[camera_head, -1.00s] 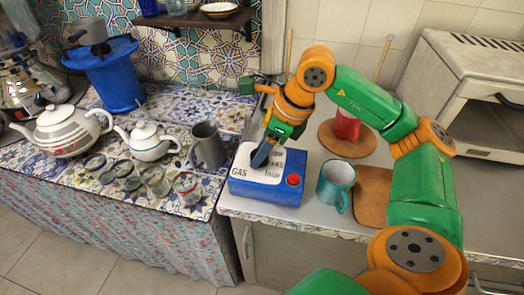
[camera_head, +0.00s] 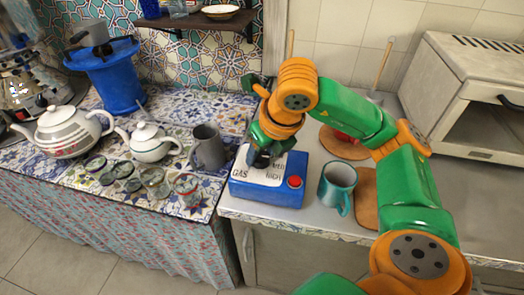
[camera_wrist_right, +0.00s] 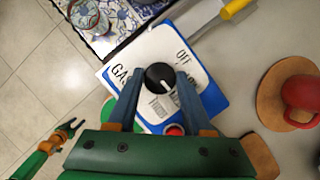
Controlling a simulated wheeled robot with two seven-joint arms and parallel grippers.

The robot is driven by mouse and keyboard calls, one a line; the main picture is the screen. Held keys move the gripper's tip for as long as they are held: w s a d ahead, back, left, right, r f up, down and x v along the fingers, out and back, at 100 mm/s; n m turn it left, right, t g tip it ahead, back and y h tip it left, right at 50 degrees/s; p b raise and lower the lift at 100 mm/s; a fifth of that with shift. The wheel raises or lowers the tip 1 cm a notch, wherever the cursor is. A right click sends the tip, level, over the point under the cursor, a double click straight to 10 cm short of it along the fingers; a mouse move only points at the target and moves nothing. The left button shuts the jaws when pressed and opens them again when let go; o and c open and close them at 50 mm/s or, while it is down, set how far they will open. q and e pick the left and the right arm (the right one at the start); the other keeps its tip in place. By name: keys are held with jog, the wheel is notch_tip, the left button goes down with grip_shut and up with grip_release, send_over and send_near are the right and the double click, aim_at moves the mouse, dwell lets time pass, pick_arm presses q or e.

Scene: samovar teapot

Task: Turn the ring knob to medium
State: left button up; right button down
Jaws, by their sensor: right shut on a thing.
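The black round knob (camera_wrist_right: 160,77) sits on the white top plate of the blue gas box (camera_wrist_right: 207,100), which also shows in the head view (camera_head: 262,192). A white mark on the knob points down and slightly right in the wrist view. OFF is printed above right of the knob; other lettering below is partly covered. My right gripper (camera_wrist_right: 160,80) is shut on the knob, one finger on each side. In the head view the right gripper (camera_head: 262,158) hides the knob. My left gripper (camera_wrist_right: 68,130) shows small at the wrist view's lower left; its jaw state is unclear.
A red button (camera_head: 295,181) is on the box's right corner. A teal mug (camera_head: 338,187) stands close right of the box. A grey mug (camera_head: 207,148), a white teapot (camera_head: 148,142) and several small cups stand to the left. A red kettle (camera_wrist_right: 300,94) is on a round board.

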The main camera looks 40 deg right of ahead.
jog(key=shift+f, duration=0.1)
dwell(0.4)
jog(key=shift+c, duration=1.5)
grip_release()
jog(key=p+v, duration=0.2)
jog(key=v, duration=0.5)
